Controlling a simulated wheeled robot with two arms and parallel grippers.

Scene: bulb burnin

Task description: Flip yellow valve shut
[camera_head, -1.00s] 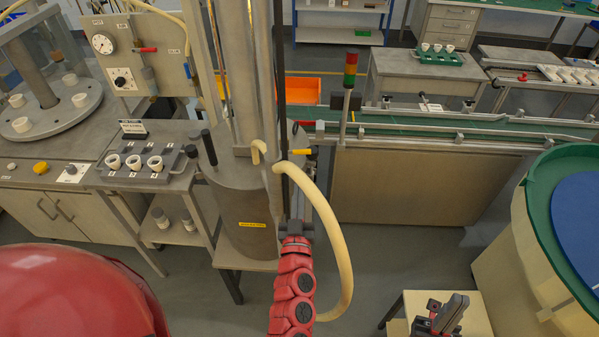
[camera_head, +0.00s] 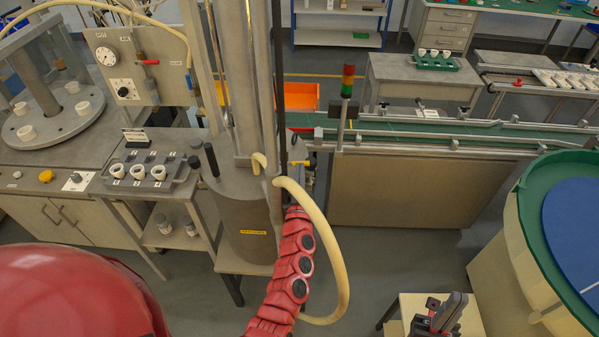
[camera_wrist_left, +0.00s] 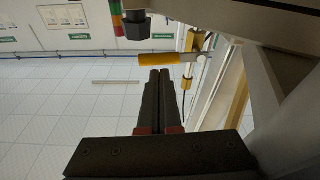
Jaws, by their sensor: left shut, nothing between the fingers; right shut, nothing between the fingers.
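The yellow valve lever (camera_head: 302,162) sits beside the tall grey column in the head view, pointing sideways. In the left wrist view the yellow lever (camera_wrist_left: 158,60) lies crosswise just beyond my left fingertips, its pale stem to the right. My left gripper (camera_wrist_left: 160,73) is shut and empty, its dark fingers side by side; whether they touch the lever I cannot tell. In the head view it is mostly hidden beyond my red arm, below the lever. My right gripper (camera_head: 445,312) is shut and empty at the bottom right.
A cream hose (camera_head: 338,250) loops right of the grey tank (camera_head: 240,215), close to my left arm. A signal tower (camera_head: 347,82) and green conveyor (camera_head: 420,132) stand behind. A cup rack (camera_head: 150,172) is on the left. A green-rimmed bowl (camera_head: 525,200) stands right.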

